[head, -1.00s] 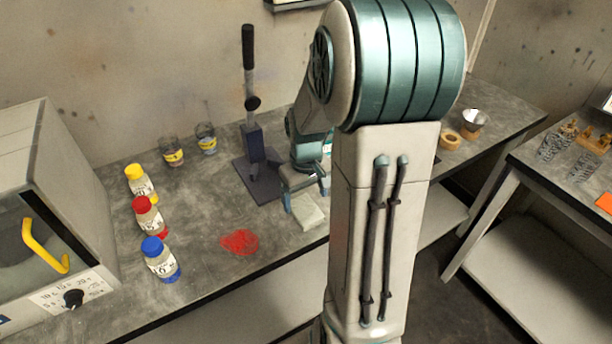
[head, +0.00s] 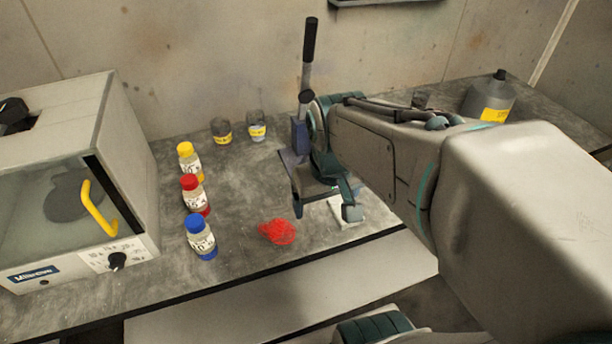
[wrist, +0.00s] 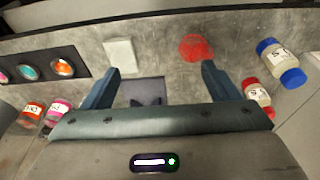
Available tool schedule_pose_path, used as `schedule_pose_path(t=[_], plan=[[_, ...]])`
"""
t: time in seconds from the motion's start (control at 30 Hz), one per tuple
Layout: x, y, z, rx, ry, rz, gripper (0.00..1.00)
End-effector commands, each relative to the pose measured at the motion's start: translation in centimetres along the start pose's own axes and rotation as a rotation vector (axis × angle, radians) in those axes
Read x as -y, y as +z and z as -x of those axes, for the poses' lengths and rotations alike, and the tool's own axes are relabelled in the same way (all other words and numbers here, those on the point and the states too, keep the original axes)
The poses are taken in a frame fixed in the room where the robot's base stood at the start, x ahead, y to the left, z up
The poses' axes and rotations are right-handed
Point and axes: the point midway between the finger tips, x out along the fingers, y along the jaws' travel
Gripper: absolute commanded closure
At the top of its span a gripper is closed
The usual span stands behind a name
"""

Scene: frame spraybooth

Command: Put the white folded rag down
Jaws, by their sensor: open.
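The white folded rag (head: 372,208) lies flat on the grey bench near its front edge, partly hidden behind my gripper and arm in the head view. It shows whole in the wrist view (wrist: 119,53), a pale rectangle beyond the left fingertip. My gripper (head: 322,202) is open above the bench, in front of the lever press. In the wrist view my gripper (wrist: 160,75) has its fingers wide apart, with nothing held between them. The rag is apart from both fingers.
A red patch (head: 278,232) lies left of the rag. Yellow-capped (head: 190,162), red-capped (head: 195,195) and blue-capped (head: 201,238) bottles stand farther left, beside a white oven-like cabinet (head: 130,215). The lever press (head: 300,135) and two glasses (head: 256,130) stand behind. Coloured pots (wrist: 62,67) show in the wrist view.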

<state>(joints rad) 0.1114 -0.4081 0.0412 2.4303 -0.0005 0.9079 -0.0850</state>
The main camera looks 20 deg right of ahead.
Motion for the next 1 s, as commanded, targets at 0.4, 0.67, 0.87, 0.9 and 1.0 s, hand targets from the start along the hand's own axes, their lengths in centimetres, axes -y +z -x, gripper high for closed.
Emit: schedule_pose_path(t=[0.4,0.67,0.87,0.9,1.0], plan=[[1.9,2.9,0.8,-0.059,-0.034,-0.009,0.18],[1.9,2.9,0.8,-0.058,-0.033,-0.009,0.18],[1.9,2.9,0.8,-0.058,-0.033,-0.009,0.18],[1.9,2.9,0.8,-0.058,-0.033,-0.009,0.18],[1.9,2.9,0.8,-0.058,-0.033,-0.009,0.18]])
